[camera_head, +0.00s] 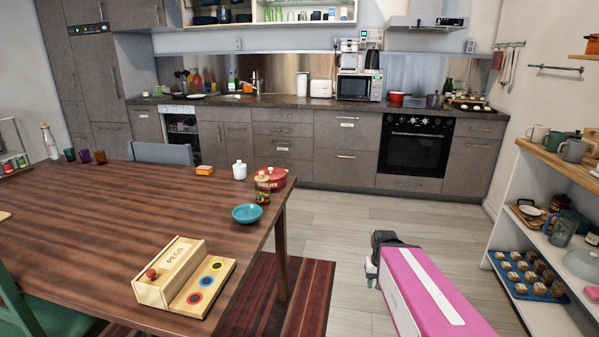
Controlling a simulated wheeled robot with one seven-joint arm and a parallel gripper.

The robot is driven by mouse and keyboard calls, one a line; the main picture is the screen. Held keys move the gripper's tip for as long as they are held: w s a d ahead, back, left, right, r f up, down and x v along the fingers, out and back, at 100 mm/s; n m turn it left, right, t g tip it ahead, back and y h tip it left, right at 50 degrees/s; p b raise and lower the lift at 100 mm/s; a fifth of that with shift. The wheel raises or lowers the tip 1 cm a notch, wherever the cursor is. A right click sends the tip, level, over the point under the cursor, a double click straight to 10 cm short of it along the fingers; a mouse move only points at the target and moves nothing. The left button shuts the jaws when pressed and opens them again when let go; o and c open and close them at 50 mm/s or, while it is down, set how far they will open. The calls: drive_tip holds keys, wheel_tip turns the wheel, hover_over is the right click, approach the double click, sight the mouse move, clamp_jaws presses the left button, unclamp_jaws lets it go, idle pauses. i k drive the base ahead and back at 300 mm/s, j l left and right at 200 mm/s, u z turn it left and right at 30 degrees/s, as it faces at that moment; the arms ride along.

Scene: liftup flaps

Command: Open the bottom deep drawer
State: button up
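Across the room, grey-brown wood cabinets run along the back wall. Left of the black oven (414,146), a wide column has a deep drawer at the bottom (338,172), with a short bar handle near its top edge; its front looks flush and closed. Above it is another wide front (340,139). A stack of shallower drawers (283,142) stands to its left. My gripper (371,272) is in the lower middle of the view, at the end of my pink arm, far from the drawers. Its fingers are mostly hidden, so their opening is unclear.
A wooden table (110,205) fills the left, holding a pegs box (172,274), a teal bowl (246,213) and jars. A shelf unit (545,240) with mugs and trays stands at right. The light plank floor (360,222) between them is clear up to the cabinets.

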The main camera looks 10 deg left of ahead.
sight(331, 166)
drive_tip(key=i+z, duration=0.45)
drive_tip(key=i, duration=1.35)
drive_tip(key=i+u, duration=0.3)
drive_tip(key=i, duration=0.3)
drive_tip(key=i+u, duration=0.35)
drive_tip(key=i, duration=0.3)
drive_tip(key=i+l+u, duration=0.3)
drive_tip(key=i, duration=0.3)
drive_tip(key=i+j+u, duration=0.2)
drive_tip(key=i+u, duration=0.2)
drive_tip(key=i+j+u, duration=0.1)
drive_tip(key=i+u, duration=0.7)
drive_tip(key=i+l+u, duration=0.1)
drive_tip(key=i+u, duration=0.15)
drive_tip(key=u, duration=0.15)
drive_tip(key=i+j+z, duration=0.1)
drive_tip(key=i+j, duration=0.35)
drive_tip(key=i, duration=0.2)
drive_tip(key=i+j, duration=0.45)
drive_tip(key=i, duration=0.2)
drive_tip(key=i+j+z, duration=0.2)
drive_tip(key=i+j, duration=0.05)
drive_tip(key=j, duration=0.05)
